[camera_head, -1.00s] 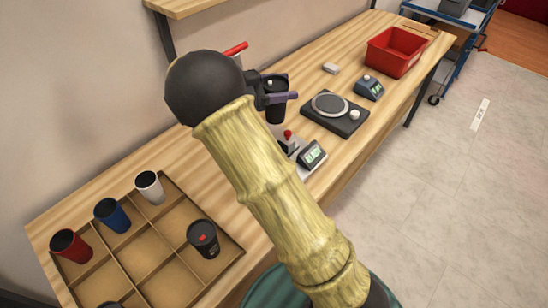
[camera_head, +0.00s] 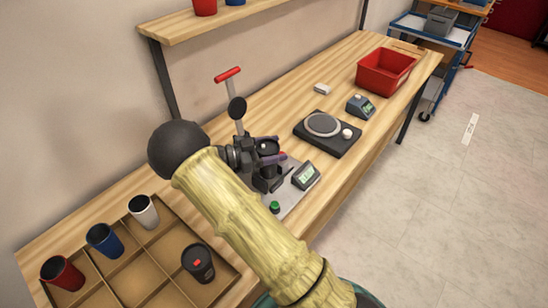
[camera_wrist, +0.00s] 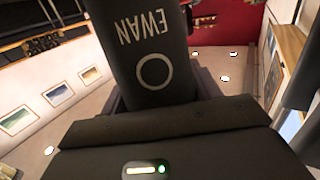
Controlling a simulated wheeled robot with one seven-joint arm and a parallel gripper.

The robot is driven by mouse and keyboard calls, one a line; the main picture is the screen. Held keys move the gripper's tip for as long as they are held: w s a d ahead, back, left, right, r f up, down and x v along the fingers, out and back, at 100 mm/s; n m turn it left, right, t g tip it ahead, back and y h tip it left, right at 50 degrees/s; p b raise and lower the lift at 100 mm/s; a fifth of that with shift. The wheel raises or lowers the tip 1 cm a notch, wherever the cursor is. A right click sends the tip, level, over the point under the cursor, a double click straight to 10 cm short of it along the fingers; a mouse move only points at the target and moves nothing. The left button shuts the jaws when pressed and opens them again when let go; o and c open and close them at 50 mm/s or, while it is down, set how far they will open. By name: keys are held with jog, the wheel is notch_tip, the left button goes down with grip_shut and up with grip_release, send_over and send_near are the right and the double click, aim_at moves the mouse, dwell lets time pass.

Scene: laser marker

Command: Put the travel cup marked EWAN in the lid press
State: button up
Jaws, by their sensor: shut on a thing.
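My gripper (camera_head: 268,154) is shut on a black travel cup (camera_head: 267,146) and holds it at the lid press. In the wrist view the same cup (camera_wrist: 152,50) shows the white letters EWAN, upside down, above a white ring. The lid press has a red-tipped lever (camera_head: 228,75), a grey base (camera_head: 291,197), a small display (camera_head: 305,176) and a green button (camera_head: 275,207). The cup looks upright over the dark middle part of the press. The gripper and arm partly hide this spot, so I cannot tell whether the cup touches its seat.
A wooden divided tray (camera_head: 150,262) at the front left holds red (camera_head: 62,273), blue (camera_head: 104,241), white (camera_head: 143,211) and black (camera_head: 198,263) cups. Right of the press are a round-plated device (camera_head: 322,125), a small display unit (camera_head: 360,106) and a red bin (camera_head: 386,71). A shelf (camera_head: 220,22) hangs above.

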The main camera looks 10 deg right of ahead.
jog(key=shift+f, duration=0.1)
jog(key=shift+f, duration=1.85)
jog(key=shift+f, duration=0.2)
jog(key=o, duration=0.7)
jog(key=shift+r, duration=0.2)
jog(key=a, duration=0.4)
jog(key=a+b, duration=0.1)
jog(key=a, duration=0.7)
jog(key=shift+s+r+b, duration=0.25)
jog(key=shift+s+b, duration=0.05)
jog(key=shift+s, duration=0.05)
